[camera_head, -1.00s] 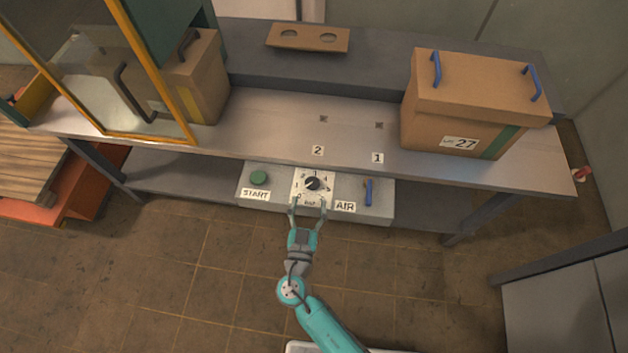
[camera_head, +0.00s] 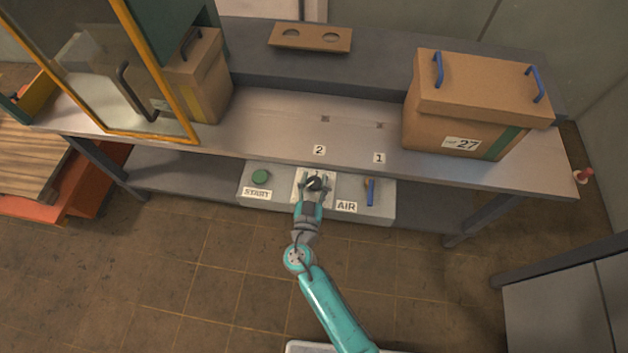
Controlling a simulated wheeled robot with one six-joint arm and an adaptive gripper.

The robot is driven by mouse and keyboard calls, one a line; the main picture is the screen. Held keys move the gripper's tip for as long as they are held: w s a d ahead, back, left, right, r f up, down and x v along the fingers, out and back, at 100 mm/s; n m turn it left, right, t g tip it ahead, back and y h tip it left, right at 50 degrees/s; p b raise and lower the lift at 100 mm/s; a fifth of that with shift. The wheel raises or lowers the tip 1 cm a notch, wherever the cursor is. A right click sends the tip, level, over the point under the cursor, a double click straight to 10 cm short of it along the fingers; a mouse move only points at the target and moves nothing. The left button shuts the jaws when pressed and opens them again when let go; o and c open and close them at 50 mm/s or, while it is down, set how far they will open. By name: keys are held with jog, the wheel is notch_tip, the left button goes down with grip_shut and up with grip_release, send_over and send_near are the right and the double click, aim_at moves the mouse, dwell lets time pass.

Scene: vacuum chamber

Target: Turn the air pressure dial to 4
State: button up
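The air pressure dial is a black round knob (camera_head: 314,183) on a white plate (camera_head: 298,176) in the middle of the grey control panel (camera_head: 283,203), below the workbench edge. My gripper (camera_head: 315,183) is at the dial, with one finger on each side of the knob. The fingers look apart, and I cannot tell whether they touch the knob. The gripper hides most of the plate's numbers and the knob's pointer, so the setting cannot be read.
A green START button (camera_head: 261,177) is left of the dial and a blue AIR lever (camera_head: 370,192) is right of it. Above is the metal workbench (camera_head: 270,125) with a brown box (camera_head: 460,110) marked 27. A yellow-framed glass door (camera_head: 150,70) stands at the left.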

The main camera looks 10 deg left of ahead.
jog(key=c, duration=0.4)
jog(key=shift+h, duration=0.3)
jog(key=m+h, duration=0.2)
jog(key=shift+a+h, duration=0.1)
jog(key=shift+h, duration=0.3)
jog(key=shift+m+g+h, duration=0.7)
jog(key=shift+m+h, duration=0.3)
jog(key=shift+h, duration=0.4)
jog(key=shift+m+g+h, duration=0.7)
jog(key=shift+m+h, duration=0.3)
jog(key=shift+h, duration=0.4)
jog(key=o, duration=1.1)
